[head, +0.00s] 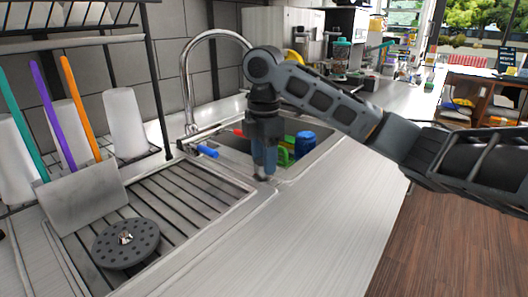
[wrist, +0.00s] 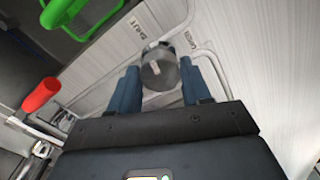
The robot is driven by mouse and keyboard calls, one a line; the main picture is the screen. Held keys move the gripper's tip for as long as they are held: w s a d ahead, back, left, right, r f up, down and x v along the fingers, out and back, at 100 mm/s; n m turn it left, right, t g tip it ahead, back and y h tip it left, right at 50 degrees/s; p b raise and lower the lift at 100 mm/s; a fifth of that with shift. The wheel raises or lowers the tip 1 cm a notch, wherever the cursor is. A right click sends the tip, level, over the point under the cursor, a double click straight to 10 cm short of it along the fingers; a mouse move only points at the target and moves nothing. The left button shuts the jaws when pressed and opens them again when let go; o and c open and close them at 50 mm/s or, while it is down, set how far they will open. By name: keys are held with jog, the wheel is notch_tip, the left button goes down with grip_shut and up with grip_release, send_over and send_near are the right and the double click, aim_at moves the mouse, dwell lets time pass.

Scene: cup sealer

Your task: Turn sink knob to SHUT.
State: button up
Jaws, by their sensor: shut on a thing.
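The sink knob (wrist: 161,70) is a grey, round-topped piece on the counter by the sink's rim, seen in the wrist view. My gripper (wrist: 159,66) has its two blue fingers on either side of it and is shut on it. Two printed labels sit beyond the knob: SHUT (wrist: 142,24) on the left, and another on the right (wrist: 193,40) that I cannot read surely. I cannot tell which label the knob points to. In the head view my gripper (head: 264,172) points down at the sink's front rim, and the fingers mostly hide the knob.
The sink basin (head: 318,150) holds green and blue items. A chrome faucet (head: 187,88) stands behind, with a red handle (head: 238,132) and a blue handle (head: 208,151). A ribbed drainboard (head: 185,190) with a black perforated disc (head: 126,252) lies left. The front counter (head: 320,235) is clear.

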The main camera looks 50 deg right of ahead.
jog(key=shift+n+p, duration=0.35)
jog(key=shift+n, duration=0.75)
jog(key=o, duration=1.1)
jog(key=shift+c, duration=0.2)
jog(key=shift+r, duration=0.1)
notch_tip(320, 180, up, 8)
jog(key=shift+f+p, duration=0.2)
jog(key=shift+p, duration=0.15)
